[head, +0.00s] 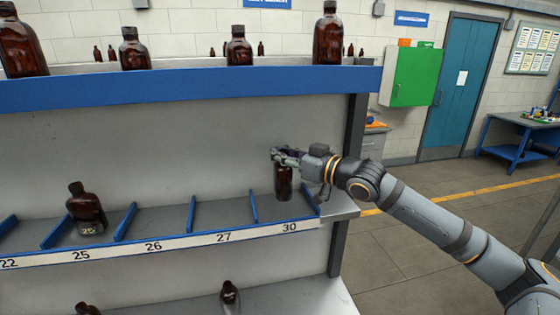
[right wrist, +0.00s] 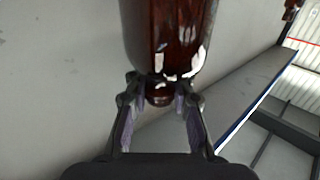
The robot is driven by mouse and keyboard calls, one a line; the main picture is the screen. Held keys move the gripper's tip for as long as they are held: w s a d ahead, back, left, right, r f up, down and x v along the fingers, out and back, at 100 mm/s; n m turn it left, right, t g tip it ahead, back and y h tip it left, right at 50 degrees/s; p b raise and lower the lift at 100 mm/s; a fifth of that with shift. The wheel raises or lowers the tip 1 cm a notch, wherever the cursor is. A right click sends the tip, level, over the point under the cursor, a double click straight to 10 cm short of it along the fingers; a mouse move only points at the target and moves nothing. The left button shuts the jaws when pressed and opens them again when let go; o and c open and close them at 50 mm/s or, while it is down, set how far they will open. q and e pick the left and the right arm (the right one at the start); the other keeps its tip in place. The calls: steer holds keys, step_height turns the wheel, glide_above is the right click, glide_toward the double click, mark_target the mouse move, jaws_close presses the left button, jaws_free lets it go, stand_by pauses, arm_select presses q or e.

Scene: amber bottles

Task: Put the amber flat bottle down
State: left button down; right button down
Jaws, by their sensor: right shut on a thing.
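My right gripper (head: 276,156) reaches in from the right and is shut on the neck of an amber flat bottle (head: 284,183). The bottle hangs upright below the fingers, in the end bay above label 30, between two blue dividers. I cannot tell whether its base touches the shelf. In the right wrist view the fingers close around the bottle's neck, and the brown glass body (right wrist: 168,35) extends away from them. My left gripper is not in view.
Another amber bottle (head: 86,209) stands in the bay near label 25. Blue dividers (head: 191,213) separate the bays; those by 26 and 27 are empty. Several bottles stand on the upper blue-edged shelf (head: 180,87). A small bottle (head: 229,292) is on the lower shelf.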

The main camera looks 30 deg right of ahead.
mark_target(280, 165)
steer(key=shift+w+d+f+p, duration=0.1)
steer(key=shift+w+f+p, duration=0.05)
steer(key=shift+f+p, duration=0.2)
step_height(280, 165, down, 2)
steer(key=shift+f+p, duration=0.2)
steer(key=shift+p, duration=0.4)
steer(key=shift+f, duration=0.35)
steer(key=c, duration=1.1)
jaws_free()
steer(key=shift+c, duration=0.2)
steer(key=shift+r, duration=0.2)
